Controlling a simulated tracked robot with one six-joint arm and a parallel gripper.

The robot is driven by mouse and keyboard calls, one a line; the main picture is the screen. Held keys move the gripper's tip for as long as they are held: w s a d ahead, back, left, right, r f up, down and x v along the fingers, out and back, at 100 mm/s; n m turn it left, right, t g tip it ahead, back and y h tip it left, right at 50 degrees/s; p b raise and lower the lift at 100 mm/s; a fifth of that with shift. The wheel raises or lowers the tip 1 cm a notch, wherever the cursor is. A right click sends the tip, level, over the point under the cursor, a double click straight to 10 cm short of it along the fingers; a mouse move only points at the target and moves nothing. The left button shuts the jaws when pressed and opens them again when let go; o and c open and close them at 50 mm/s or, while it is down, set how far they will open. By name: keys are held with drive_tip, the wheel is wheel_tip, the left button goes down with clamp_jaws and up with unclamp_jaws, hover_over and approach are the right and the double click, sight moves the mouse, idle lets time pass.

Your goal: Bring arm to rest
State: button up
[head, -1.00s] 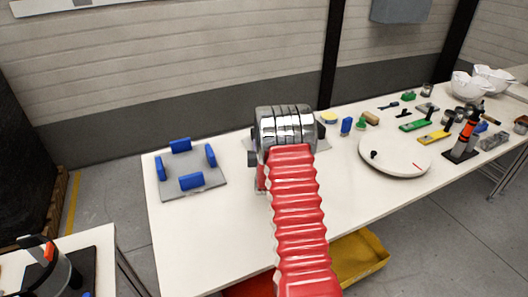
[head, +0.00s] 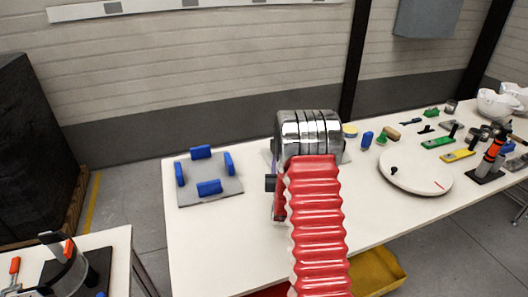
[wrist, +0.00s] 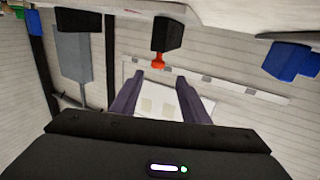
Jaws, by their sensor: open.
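My arm, with a red ribbed sleeve and a chrome joint, stretches out over the white table in the head view. My gripper (wrist: 160,76) shows in the wrist view as two dark purple fingers, spread apart with nothing between them. In the head view the arm hides most of the gripper. The wrist view looks past the fingers to the wall, and the scene there appears upside down.
A grey plate (head: 226,189) with several blue blocks lies on the table (head: 225,250), left of my arm. A white turntable (head: 420,183), small tools and white helmet shells (head: 497,104) stand to the right. A yellow bin (head: 378,272) is below the table edge.

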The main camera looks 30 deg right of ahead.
drive_tip(key=shift+a, duration=0.1)
drive_tip(key=s+a+r+n+g+y, duration=0.2)
drive_tip(key=a+r+y, duration=0.2)
drive_tip(key=a+r, duration=0.45)
drive_tip(key=s+a+r+n+g+y, duration=0.1)
drive_tip(key=s+a+r+y, duration=0.15)
drive_tip(key=a+r, duration=0.65)
drive_tip(key=s+a+n+g+y, duration=0.2)
drive_tip(key=s+a, duration=0.7)
drive_tip(key=s, duration=0.5)
drive_tip(key=s+a+n+g+y, duration=0.2)
drive_tip(key=s+a+g, duration=0.2)
drive_tip(key=s+a, duration=0.6)
drive_tip(key=s, duration=0.5)
drive_tip(key=shift+s+r, duration=0.15)
drive_tip(key=shift+s, duration=0.1)
